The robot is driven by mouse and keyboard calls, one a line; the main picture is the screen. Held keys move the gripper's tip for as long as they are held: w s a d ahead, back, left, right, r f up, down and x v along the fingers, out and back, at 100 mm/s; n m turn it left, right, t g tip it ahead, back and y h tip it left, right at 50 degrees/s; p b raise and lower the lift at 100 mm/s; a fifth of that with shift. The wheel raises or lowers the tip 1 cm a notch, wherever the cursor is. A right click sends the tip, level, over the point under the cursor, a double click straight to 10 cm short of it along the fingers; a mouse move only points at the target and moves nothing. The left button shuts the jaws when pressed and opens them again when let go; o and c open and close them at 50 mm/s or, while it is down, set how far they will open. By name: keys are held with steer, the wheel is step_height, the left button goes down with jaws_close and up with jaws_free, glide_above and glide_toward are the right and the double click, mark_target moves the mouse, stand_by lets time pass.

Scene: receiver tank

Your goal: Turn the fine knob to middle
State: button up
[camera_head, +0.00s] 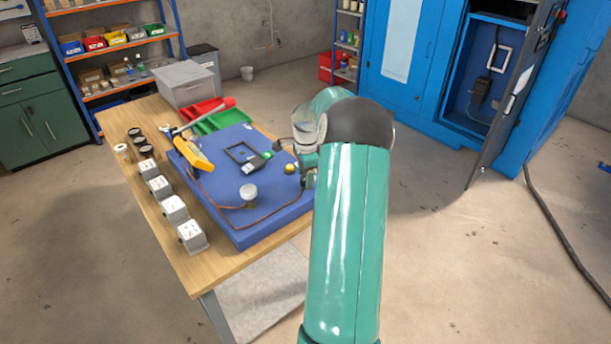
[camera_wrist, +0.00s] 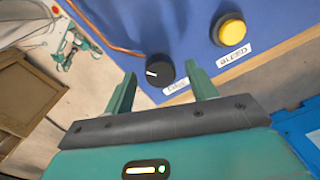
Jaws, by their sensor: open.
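The blue panel (camera_head: 217,217) lies on the wooden table. In the wrist view, a black knob (camera_wrist: 160,71) stands on the panel (camera_wrist: 172,25), with a white mark on the left part of its top. In the head view, my gripper (camera_head: 305,175) is at the panel's right edge, partly behind my arm, and I cannot make out the knob.
A yellow button (camera_wrist: 230,30) labelled "bleed" stands right of the knob, also in the head view (camera_head: 289,169). A yellow instrument (camera_head: 194,153) and several grey boxes (camera_head: 174,208) stand farther left.

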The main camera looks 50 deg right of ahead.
steer(key=shift+f, duration=0.25)
steer(key=shift+c, duration=0.5)
steer(key=c, duration=0.9)
